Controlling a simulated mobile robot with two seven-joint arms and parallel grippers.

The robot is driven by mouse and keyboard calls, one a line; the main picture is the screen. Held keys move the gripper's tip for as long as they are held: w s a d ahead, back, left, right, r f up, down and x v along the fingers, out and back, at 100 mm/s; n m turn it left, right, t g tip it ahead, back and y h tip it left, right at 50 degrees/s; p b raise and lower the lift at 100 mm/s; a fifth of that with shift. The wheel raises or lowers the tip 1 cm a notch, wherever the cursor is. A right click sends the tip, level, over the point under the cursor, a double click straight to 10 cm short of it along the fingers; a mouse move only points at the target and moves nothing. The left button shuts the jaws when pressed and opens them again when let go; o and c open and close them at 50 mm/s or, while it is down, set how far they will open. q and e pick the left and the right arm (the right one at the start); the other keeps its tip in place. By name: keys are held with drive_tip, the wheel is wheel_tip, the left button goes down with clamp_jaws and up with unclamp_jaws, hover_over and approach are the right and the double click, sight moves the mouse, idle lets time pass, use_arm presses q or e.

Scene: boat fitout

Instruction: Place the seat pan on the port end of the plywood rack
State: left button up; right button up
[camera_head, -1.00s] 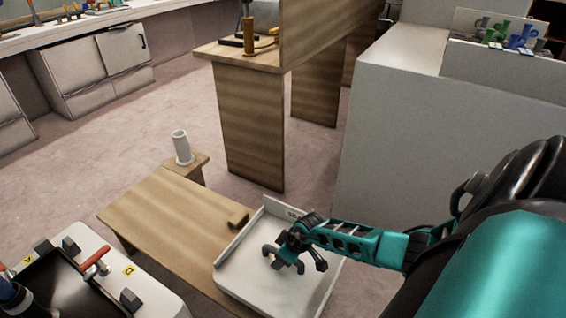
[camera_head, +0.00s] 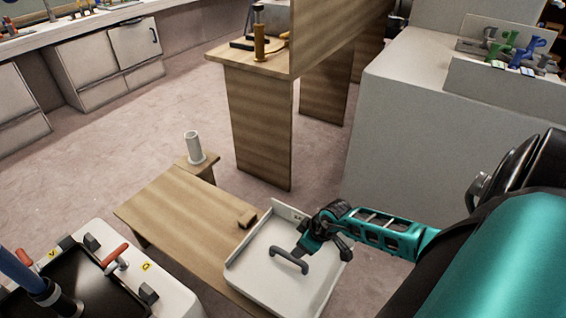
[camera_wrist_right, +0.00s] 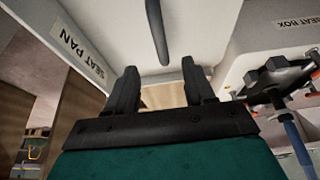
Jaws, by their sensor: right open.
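The seat pan (camera_head: 265,282) is a white, shallow-edged tray with a grey bar handle (camera_head: 289,261) on its top. In the head view it lies over the near right end of the plywood rack (camera_head: 180,218), beside a small wooden block (camera_head: 247,217). Whether it rests fully on the rack is hard to tell. Its "SEAT PAN" label (camera_wrist_right: 84,50) shows in the right wrist view. My right gripper (camera_head: 308,243) is open and empty beside the handle. In the right wrist view the handle lies beyond the open fingertips (camera_wrist_right: 160,85). My left gripper is out of view.
A white box (camera_head: 170,292), labelled "SEAT BOX" in the right wrist view (camera_wrist_right: 295,23), stands at lower left with red-handled clamps. A white cup-like cylinder (camera_head: 193,146) stands behind the rack. A wooden bench (camera_head: 262,120) and a grey cabinet (camera_head: 400,140) stand beyond. Carpet is clear at left.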

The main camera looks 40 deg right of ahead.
drive_tip(key=w+a+r+n+t+y, duration=0.1)
drive_tip(key=a+r+t+y, duration=0.15)
drive_tip(key=a, duration=0.45)
drive_tip(key=w+a+r+n+t+y, duration=0.1)
drive_tip(key=a+r+n+t+y, duration=0.15)
drive_tip(key=a, duration=0.35)
drive_tip(key=a+r+m+t+h, duration=0.25)
drive_tip(key=a+r+t, duration=0.3)
drive_tip(key=r, duration=0.45)
drive_tip(key=s+a+f+m+g, duration=0.1)
drive_tip(key=s+a+g, duration=0.3)
drive_tip(key=s, duration=0.2)
drive_tip(key=shift+s+a+h, duration=0.3)
drive_tip(key=shift+s+h, duration=0.05)
drive_tip(key=shift+s, duration=0.05)
drive_tip(key=shift+f, duration=0.1)
